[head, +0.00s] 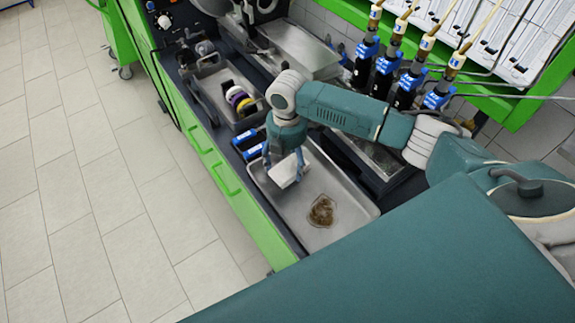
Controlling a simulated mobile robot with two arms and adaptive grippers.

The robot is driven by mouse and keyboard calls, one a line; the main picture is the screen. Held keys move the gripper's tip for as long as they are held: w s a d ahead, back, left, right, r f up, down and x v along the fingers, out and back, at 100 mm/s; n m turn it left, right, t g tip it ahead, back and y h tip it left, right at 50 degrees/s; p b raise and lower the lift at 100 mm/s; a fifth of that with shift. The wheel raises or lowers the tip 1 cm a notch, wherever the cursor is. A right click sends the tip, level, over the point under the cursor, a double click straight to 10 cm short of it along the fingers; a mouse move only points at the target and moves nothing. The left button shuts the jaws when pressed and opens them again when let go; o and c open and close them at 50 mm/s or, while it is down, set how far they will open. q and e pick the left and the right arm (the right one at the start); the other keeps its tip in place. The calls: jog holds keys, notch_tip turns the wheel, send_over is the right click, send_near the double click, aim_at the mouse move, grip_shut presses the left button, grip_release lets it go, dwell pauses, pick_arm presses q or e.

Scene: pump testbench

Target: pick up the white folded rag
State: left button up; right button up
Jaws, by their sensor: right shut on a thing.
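The white folded rag (287,172) is over the left part of a grey metal tray on the green bench. My right gripper (284,160) points down at it and is shut on it. The fingers partly hide the rag, and I cannot tell whether it touches the tray floor. My left gripper is not in the head view.
The grey tray (352,210) also holds a brown crumpled patch (321,211) to the right of the rag. A bin with tape rolls (238,98) stands behind, left. Tiled floor lies open at left.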

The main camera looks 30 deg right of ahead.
aim_at(287, 164)
notch_tip(287, 164, up, 19)
jog(key=b, duration=0.3)
